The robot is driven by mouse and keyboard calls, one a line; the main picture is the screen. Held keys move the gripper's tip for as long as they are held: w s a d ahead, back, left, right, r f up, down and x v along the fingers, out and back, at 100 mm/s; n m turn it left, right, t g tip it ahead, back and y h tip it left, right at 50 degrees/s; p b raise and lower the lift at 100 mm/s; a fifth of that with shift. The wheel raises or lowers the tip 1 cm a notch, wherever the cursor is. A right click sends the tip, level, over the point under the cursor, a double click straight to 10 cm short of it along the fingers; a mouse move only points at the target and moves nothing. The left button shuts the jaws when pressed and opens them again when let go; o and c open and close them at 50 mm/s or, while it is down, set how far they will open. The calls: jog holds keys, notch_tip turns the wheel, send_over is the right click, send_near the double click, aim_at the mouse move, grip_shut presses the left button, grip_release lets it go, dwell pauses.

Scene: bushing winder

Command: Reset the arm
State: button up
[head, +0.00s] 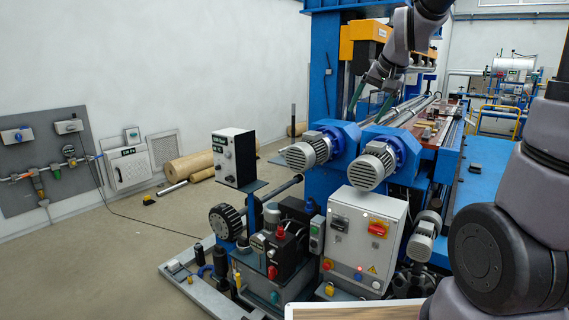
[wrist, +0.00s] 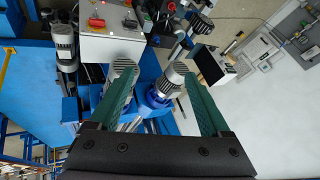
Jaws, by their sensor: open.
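My gripper (head: 371,99) is raised in front of the blue winder frame in the head view, its green fingers pointing down above the two motors. In the wrist view my gripper (wrist: 160,80) shows two green fingers spread wide apart, with nothing between them held. The grey motors with blue housings, a left one (head: 309,151) and a right one (head: 371,171), sit below the fingers. In the wrist view a motor (wrist: 168,80) shows beyond the gap between the fingers. My arm comes in from the right side of the head view.
A grey control box (head: 362,240) with buttons stands below the motors. A black and white control unit (head: 234,158) stands left of them. The winder's rollers (head: 412,110) run back to the right. Wall panels (head: 45,165) and brown rolls (head: 190,165) are at left. Floor at left is mostly clear.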

jog(key=s+d+r, duration=0.1)
jog(key=s+r, duration=0.1)
jog(key=s, duration=0.8)
jog(key=s+d+r, duration=0.1)
jog(key=s+r, duration=0.1)
jog(key=s, duration=0.9)
jog(key=shift+s+d, duration=0.25)
jog(key=shift+d, duration=0.15)
